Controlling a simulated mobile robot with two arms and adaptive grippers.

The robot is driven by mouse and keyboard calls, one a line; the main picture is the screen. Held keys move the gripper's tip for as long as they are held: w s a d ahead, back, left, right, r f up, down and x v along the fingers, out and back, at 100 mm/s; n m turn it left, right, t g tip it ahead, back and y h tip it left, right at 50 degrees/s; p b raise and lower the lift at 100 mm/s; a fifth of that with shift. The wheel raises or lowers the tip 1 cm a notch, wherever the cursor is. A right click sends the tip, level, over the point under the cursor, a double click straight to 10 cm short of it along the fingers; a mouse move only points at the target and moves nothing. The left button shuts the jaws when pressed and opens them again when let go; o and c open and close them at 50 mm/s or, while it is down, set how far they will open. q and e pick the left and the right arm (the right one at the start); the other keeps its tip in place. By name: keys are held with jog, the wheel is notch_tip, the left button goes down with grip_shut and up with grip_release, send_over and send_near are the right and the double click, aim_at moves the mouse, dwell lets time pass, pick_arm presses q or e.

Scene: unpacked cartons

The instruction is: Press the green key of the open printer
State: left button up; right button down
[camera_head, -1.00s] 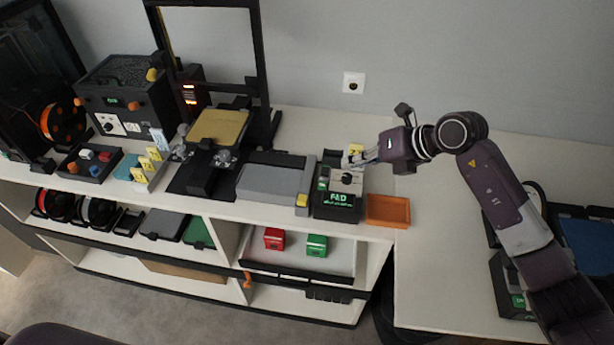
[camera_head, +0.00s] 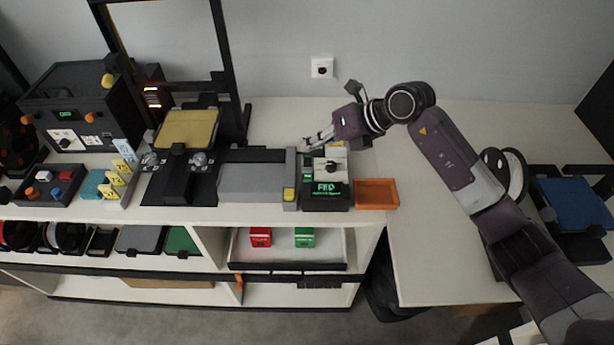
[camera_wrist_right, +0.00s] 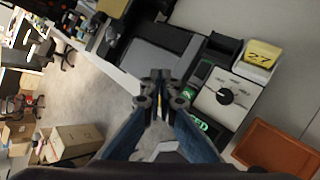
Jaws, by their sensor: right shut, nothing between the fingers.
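The open-frame printer with a gold bed (camera_head: 187,130) stands at the left of the counter, under a tall black frame. To its right is a dark control box (camera_head: 325,203) with a pale panel, a black knob and lit green text. Small green patches (camera_head: 307,178) show along its left side, also in the wrist view (camera_wrist_right: 189,93); I cannot tell which is the key. My right gripper (camera_head: 307,144) is shut and empty, above the box's back left corner. In the wrist view its closed fingertips (camera_wrist_right: 157,77) appear apart from the green patches. My left gripper is out of view.
A grey flat unit (camera_head: 252,183) with a yellow corner adjoins the box's left. An orange tray (camera_head: 376,193) lies right of it. A yellow tag marked 27 (camera_wrist_right: 263,54) stands behind the box's panel. The right counter (camera_head: 440,250) has bare room.

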aim_at(311, 177)
notch_tip(311, 177, down, 7)
jog(key=b, duration=0.4)
jog(key=shift+f+b, duration=0.1)
jog(key=shift+b, duration=0.2)
jog(key=shift+f, duration=0.4)
jog(key=shift+d, duration=0.1)
dwell(0.5)
jog(key=shift+f+b, duration=0.35)
jog(key=shift+b, duration=0.2)
